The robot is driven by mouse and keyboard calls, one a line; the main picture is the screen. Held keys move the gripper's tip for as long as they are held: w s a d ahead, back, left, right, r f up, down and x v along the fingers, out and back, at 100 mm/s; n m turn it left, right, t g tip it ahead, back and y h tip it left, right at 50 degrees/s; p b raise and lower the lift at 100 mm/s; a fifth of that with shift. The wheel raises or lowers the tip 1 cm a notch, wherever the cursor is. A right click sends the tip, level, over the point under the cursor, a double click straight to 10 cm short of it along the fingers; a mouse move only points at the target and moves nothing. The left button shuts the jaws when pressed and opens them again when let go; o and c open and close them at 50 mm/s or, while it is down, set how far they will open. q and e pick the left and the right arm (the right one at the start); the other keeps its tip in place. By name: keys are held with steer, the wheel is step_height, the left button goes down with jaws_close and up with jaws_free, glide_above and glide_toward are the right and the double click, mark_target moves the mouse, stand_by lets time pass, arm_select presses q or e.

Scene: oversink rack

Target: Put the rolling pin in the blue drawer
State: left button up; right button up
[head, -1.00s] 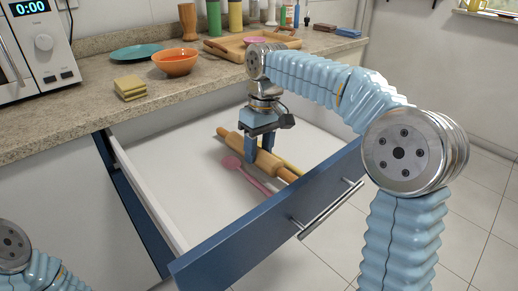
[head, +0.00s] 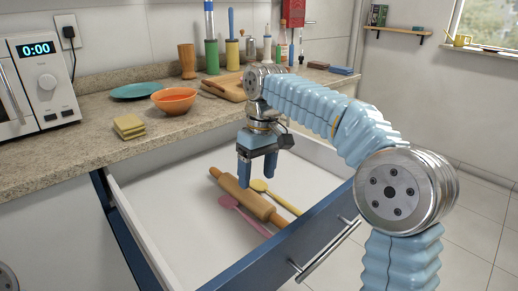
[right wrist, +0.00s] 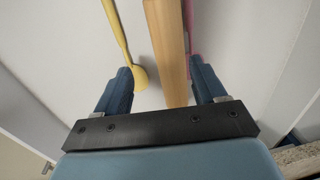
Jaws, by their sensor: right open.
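The wooden rolling pin (head: 246,196) lies on the floor of the open blue drawer (head: 270,248). It lies between a pink utensil (head: 243,213) and a yellow utensil (head: 274,194). My right gripper (head: 257,183) is open and empty above the pin's far part. In the right wrist view, the rolling pin (right wrist: 167,45) runs between the spread fingers of the right gripper (right wrist: 162,88), apart from both. The yellow utensil's round end (right wrist: 139,77) shows near one finger, the pink one (right wrist: 193,22) near the other. My left gripper is out of view.
The stone counter (head: 75,148) runs above the drawer. It holds a microwave (head: 40,80), yellow sponges (head: 128,126), an orange bowl (head: 174,100), a teal plate (head: 135,91) and a wooden tray (head: 222,88). The drawer's left part is bare.

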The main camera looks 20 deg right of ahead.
step_height(320, 180, up, 8)
steer(key=shift+w+d+f+p, duration=0.15)
steer(key=shift+d+p, duration=0.25)
